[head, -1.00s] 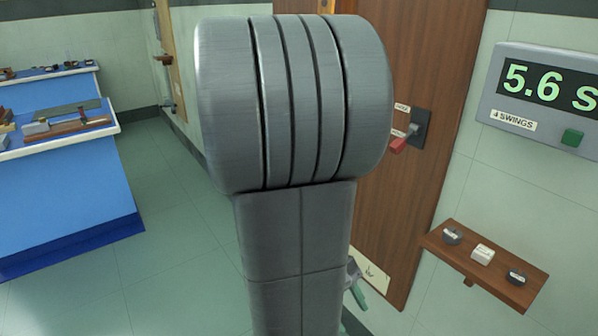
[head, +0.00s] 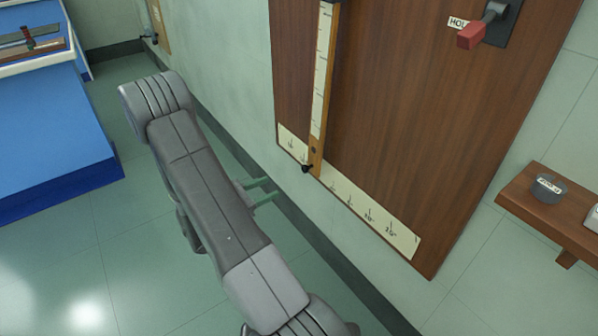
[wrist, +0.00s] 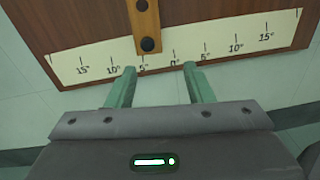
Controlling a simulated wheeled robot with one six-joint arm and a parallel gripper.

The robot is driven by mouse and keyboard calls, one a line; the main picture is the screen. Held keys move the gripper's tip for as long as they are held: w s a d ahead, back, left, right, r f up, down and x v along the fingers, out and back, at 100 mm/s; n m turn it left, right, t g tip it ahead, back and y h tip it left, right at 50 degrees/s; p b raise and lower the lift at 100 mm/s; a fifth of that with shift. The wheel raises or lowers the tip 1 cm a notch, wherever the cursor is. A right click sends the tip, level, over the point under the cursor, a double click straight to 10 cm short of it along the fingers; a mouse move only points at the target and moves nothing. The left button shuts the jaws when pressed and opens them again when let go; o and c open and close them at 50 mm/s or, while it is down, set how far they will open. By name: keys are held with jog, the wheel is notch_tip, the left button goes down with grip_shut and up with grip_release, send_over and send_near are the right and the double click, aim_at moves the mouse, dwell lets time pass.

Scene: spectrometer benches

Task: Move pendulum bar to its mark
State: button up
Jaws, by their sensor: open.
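The pendulum bar (head: 321,90) is a narrow wooden strip with a pale scale on its face. It hangs on the brown board (head: 430,130) with a dark knob (head: 307,168) near its lower end. In the wrist view, the bar (wrist: 144,18) ends over the pale degree scale (wrist: 215,48), left of 0 and close to the left 5° label. My gripper (head: 272,187) is open and empty, its green fingers pointing at the board and apart from the bar.
A red-handled lever (head: 472,34) by a HOLD label sits at the board's upper right. A wooden shelf (head: 530,208) with a dark labelled weight (head: 549,188) juts from the wall at right. A blue bench (head: 45,140) stands at left. The floor between is clear.

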aim_at(303, 171)
jog(key=shift+n+t, duration=0.4)
jog(key=shift+t, duration=0.1)
jog(key=b+x, duration=0.1)
jog(key=x, duration=0.3)
jog(key=w+f+b+x, duration=0.1)
jog(key=x, duration=0.3)
jog(key=a+b+x, duration=0.1)
jog(key=x, duration=0.4)
jog(key=shift+w+f, duration=0.25)
jog(key=shift+f, duration=0.05)
grip_shut()
